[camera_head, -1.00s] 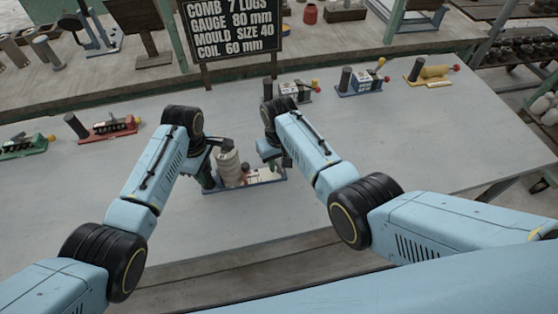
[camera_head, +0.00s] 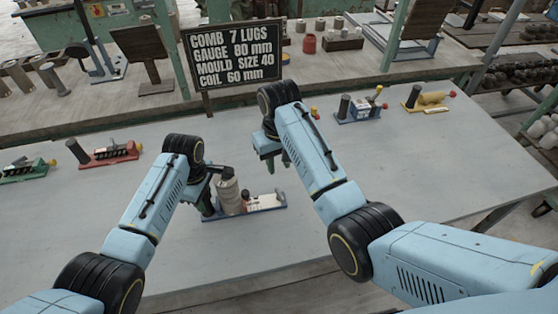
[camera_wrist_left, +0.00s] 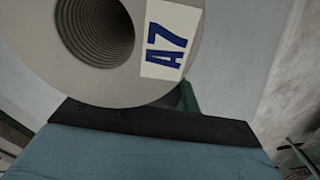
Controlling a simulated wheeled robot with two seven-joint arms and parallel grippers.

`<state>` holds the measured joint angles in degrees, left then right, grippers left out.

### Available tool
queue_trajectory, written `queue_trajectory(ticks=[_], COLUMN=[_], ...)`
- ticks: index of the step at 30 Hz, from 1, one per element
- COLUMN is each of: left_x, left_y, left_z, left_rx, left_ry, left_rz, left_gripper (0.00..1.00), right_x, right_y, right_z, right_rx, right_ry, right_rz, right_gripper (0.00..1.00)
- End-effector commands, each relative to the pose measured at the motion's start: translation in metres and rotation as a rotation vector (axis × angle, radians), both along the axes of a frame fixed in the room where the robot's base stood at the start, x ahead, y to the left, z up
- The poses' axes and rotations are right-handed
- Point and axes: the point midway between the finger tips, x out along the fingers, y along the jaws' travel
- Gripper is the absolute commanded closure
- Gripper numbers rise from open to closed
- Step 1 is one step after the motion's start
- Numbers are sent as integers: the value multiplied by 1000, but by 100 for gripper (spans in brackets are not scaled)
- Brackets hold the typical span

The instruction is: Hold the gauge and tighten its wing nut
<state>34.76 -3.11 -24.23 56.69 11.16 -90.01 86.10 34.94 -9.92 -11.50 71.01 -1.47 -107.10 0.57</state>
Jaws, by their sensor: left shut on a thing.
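I cannot make out the wing nut.
A sign (camera_head: 233,58) reads "gauge 80 mm". Other devices stand along the table's back: green (camera_head: 27,172), red (camera_head: 110,153), blue (camera_head: 360,108) and yellow (camera_head: 430,101). My right arm hides most of another. The table (camera_head: 400,180) is clear to the right.

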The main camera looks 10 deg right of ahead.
Motion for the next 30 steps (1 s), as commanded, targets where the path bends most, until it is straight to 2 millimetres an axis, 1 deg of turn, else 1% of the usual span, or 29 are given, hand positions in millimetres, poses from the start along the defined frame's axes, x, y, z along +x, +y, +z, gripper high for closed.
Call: queue_trajectory(ticks=[10, 11, 15, 16, 17, 26, 29, 30], left_x=[0, 0, 0, 0, 0, 0, 1, 1], left_y=[0, 0, 0, 0, 0, 0, 0, 0], left_z=[0, 0, 0, 0, 0, 2, 10, 15], left_rx=[1, 1, 0, 0, 0, 0, -1, -2], left_ry=[2, 2, 1, 1, 1, -1, -3, -4], left_rz=[0, 0, 0, 0, 0, 0, 0, 0], left_gripper=[100, 69, 50, 46, 45, 45, 45, 45], right_x=[0, 0, 0, 0, 0, 0, 0, 0], right_y=[0, 0, 0, 0, 0, 0, 0, 0], right_z=[1, 1, 1, 1, 1, 1, 1, 1], right_rx=[0, 0, 0, 0, 0, 0, 0, 0], right_ry=[0, 0, 0, 0, 0, 0, 0, 0], right_rz=[0, 0, 0, 0, 0, 0, 0, 0], right_gripper=[70, 70, 70, 70, 70, 70, 70, 70])
